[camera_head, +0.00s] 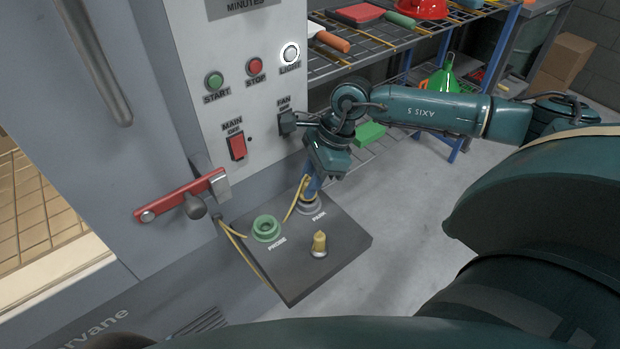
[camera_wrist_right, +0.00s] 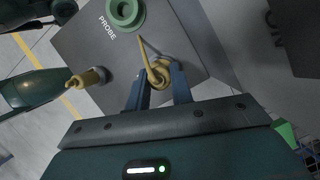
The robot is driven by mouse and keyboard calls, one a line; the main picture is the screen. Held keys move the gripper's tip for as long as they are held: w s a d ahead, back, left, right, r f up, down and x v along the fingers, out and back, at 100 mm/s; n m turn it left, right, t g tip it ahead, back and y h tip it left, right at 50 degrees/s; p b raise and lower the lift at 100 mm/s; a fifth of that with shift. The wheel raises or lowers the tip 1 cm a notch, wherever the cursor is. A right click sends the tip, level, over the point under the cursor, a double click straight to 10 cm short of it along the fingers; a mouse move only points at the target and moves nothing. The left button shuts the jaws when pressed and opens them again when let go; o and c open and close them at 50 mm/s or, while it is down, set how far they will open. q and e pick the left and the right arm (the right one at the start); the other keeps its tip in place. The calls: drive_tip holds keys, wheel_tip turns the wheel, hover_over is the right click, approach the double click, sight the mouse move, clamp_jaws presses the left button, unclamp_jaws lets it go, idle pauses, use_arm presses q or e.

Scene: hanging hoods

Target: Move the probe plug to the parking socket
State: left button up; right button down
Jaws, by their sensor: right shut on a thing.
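My right gripper (camera_head: 312,188) points down over the socket marked PARK (camera_head: 309,205) on the dark shelf panel. It is shut on the probe plug, whose yellow top and cable (camera_wrist_right: 160,72) show between the fingers in the right wrist view. The plug is at the PARK socket's mouth; its lower end is hidden, so I cannot tell how deep it sits. The green PROBE socket (camera_head: 267,228) is empty, and it also shows in the wrist view (camera_wrist_right: 124,12). My left gripper is not in view.
A brass fitting (camera_head: 319,243) stands upright on the panel (camera_head: 345,250) in front of PARK. A red-handled latch (camera_head: 180,195) sticks out at left. The fan knob (camera_head: 287,123) is close to my right wrist. A wire rack (camera_head: 375,45) stands behind.

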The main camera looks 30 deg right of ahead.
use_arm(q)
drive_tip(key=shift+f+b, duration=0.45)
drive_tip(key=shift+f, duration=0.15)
use_arm(e)
drive_tip(key=shift+f, duration=0.6)
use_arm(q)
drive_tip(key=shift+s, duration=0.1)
use_arm(e)
drive_tip(key=c, duration=1.1)
unclamp_jaws()
drive_tip(key=shift+c, duration=0.2)
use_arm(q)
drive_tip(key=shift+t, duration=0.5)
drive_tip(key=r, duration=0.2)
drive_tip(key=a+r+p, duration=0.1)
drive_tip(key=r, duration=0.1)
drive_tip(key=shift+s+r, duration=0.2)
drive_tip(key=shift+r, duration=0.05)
use_arm(e)
drive_tip(key=v, duration=1.3)
drive_tip(key=shift+r, duration=0.15)
drive_tip(key=shift+s, duration=0.1)
